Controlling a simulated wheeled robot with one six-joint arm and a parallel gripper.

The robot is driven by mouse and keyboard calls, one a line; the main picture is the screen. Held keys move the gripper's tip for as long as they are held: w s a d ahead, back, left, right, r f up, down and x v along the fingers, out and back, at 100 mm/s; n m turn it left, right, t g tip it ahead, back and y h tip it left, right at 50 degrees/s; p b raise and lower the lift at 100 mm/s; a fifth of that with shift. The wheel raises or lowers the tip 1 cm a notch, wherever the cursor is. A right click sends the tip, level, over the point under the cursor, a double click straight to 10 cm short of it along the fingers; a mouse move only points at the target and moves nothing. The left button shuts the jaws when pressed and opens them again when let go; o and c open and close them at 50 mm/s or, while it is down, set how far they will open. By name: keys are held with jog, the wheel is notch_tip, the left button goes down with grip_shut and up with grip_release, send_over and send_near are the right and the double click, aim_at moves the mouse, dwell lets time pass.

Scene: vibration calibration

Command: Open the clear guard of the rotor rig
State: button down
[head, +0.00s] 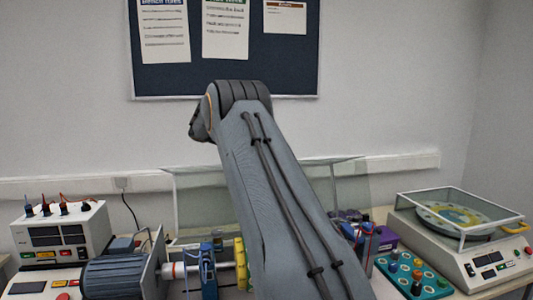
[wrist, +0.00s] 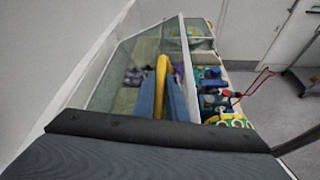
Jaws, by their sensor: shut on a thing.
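The rotor rig's clear guard (head: 203,197) shows in the head view as a greenish see-through panel, standing raised behind the shaft and rotor. My arm crosses in front of its middle. In the wrist view the guard (wrist: 118,72) has a pale frame and slants away from me. My gripper (wrist: 164,88) has its blue-grey fingers shut on the guard's yellow handle (wrist: 161,68). The gripper and handle are hidden behind my arm in the head view. The rig's grey motor (head: 120,277) and yellow rotor disc (head: 241,262) sit below the guard.
A notice board (head: 225,80) hangs on the back wall. The wall lies close behind the guard.

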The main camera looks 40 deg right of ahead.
dwell(0.3)
jog(key=c, duration=1.8)
grip_release()
jog(key=shift+a, duration=0.15)
jog(key=b+v, duration=0.3)
jog(key=v, duration=0.4)
jog(key=shift+w+a+r, duration=0.2)
jog(key=shift+a, duration=0.1)
jog(key=shift+d, duration=0.1)
